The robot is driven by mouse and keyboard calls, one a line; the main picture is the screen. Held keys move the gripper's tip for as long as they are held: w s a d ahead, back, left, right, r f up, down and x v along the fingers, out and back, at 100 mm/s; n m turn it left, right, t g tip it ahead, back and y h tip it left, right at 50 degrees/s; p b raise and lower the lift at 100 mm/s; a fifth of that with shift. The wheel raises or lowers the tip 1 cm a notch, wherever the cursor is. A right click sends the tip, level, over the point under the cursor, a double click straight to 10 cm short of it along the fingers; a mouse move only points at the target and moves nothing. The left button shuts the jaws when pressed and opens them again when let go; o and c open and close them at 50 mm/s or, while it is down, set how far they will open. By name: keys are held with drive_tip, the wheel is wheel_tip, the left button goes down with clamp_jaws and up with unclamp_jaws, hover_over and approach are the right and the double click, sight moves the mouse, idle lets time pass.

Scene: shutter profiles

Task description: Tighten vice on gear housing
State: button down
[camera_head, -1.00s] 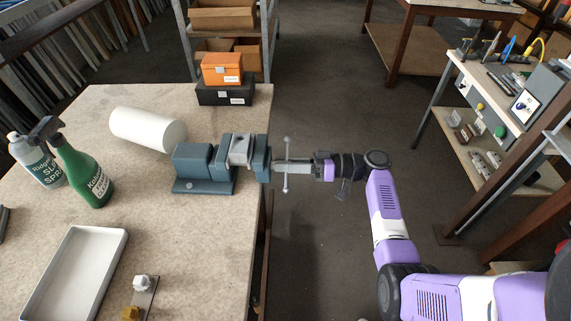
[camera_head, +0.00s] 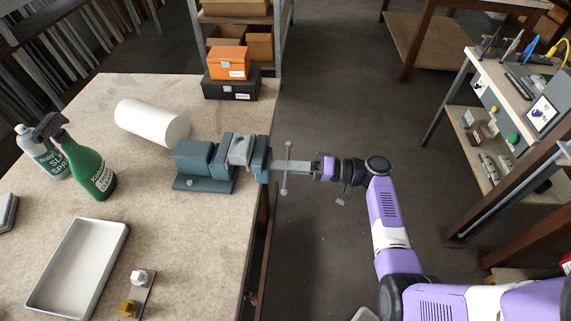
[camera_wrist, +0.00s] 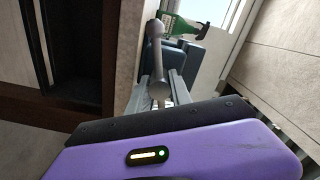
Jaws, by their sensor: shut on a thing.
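The blue-grey vice (camera_head: 207,165) is mounted at the right edge of the workbench (camera_head: 150,240). A light grey part, seemingly the gear housing (camera_head: 240,151), sits between its jaws. The vice's screw points right, past the bench edge, and carries a thin, nearly upright handle bar (camera_head: 286,183) with knobs at its ends. My gripper (camera_head: 297,167) reaches in from the right and is shut on the handle at the screw. In the wrist view the handle (camera_wrist: 157,70) runs up from between the fingers, with the vice (camera_wrist: 185,55) behind it. The exact finger contact is hidden.
A white roll (camera_head: 153,122) lies behind the vice. A green spray bottle (camera_head: 88,165), a spray can (camera_head: 42,153) and a grey tray (camera_head: 78,268) stand at left. Orange (camera_head: 228,62) and black (camera_head: 231,85) boxes are at the back.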

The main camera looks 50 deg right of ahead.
drive_tip(key=shift+d+m, duration=0.1)
drive_tip(key=shift+m, duration=0.5)
drive_tip(key=c, duration=1.2)
unclamp_jaws()
drive_tip(key=shift+o, duration=0.2)
drive_tip(key=shift+s, duration=0.1)
drive_tip(key=b+v, duration=0.2)
drive_tip(key=v, duration=0.5)
drive_tip(key=shift+s+d, duration=0.25)
drive_tip(key=shift+s, duration=0.05)
